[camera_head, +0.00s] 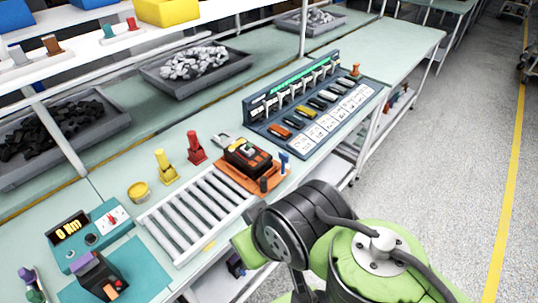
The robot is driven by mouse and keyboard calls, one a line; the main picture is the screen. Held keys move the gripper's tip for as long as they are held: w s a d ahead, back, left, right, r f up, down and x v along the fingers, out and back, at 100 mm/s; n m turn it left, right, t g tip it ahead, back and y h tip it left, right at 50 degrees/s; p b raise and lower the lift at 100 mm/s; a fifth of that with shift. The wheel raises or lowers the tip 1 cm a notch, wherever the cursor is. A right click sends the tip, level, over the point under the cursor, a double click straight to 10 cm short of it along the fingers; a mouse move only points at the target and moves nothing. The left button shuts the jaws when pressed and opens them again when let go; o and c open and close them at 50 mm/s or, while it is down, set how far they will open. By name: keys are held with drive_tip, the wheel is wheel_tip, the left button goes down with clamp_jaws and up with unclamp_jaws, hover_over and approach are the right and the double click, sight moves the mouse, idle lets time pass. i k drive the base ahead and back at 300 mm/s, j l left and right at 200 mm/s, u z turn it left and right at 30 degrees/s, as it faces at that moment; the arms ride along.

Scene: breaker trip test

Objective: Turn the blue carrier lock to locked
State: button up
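The blue carrier lock (284,162) is a small upright blue piece at the right end of an orange carrier (233,178) on the bench. Its exact turn position is too small to tell. A short dark knob (264,184) stands at the carrier's front edge. My green and black arm fills the lower right, in front of the bench edge and apart from the lock in the picture. My gripper does not show.
A roller conveyor (197,214) lies left of the carrier. Red (196,149) and yellow (165,167) upright pieces stand behind it. A blue rack (310,100) with a row of switches and white cards is at the back right. A teal meter (93,233) is at left.

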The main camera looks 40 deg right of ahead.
sight(285, 158)
drive_tip(key=z, duration=0.9)
